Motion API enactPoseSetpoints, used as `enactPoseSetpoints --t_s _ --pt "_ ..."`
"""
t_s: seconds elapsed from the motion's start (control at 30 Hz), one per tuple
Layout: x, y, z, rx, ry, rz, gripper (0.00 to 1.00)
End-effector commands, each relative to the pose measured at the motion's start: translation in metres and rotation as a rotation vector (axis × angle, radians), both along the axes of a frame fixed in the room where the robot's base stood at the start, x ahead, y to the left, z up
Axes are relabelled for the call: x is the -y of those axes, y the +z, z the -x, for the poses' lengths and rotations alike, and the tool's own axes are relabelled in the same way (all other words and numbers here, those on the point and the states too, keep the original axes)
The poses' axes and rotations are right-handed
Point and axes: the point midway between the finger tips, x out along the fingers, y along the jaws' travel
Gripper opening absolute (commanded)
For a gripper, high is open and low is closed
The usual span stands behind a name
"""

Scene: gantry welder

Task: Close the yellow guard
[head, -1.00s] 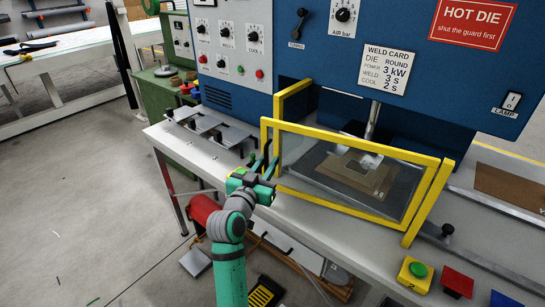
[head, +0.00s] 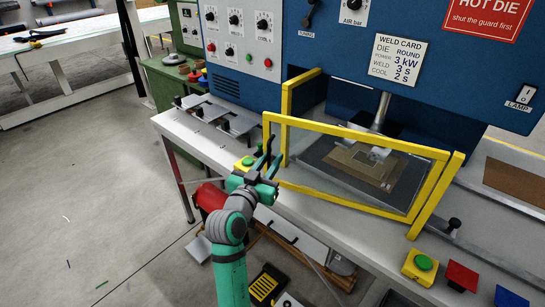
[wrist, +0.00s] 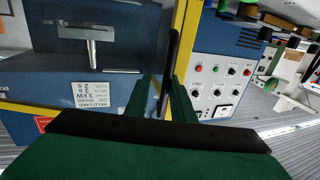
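The yellow guard (head: 360,133) is a yellow frame with a clear pane, standing on the bench in front of the blue machine, around the die area. Through it I see a grey plate with brown pieces (head: 375,165) under a metal post. My gripper (head: 268,158) is at the guard's left front corner. In the wrist view, which is turned over, a dark upright bar (wrist: 171,60), probably the guard's handle, stands between my two green fingers (wrist: 160,97). The fingers look apart, with gaps beside the bar. A yellow guard post (wrist: 186,30) is close beyond them.
A yellow box with a green button (head: 245,163) is beside my gripper, and another (head: 420,265) is at the front right, next to a red block (head: 461,276). Grey floor (head: 90,220) is open at left.

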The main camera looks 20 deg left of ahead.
Motion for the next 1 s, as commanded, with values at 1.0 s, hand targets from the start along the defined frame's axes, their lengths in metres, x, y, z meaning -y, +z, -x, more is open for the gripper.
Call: enactPoseSetpoints --t_s 1.0 --pt "0.005 -0.001 0.060 -0.002 -0.010 0.001 0.17"
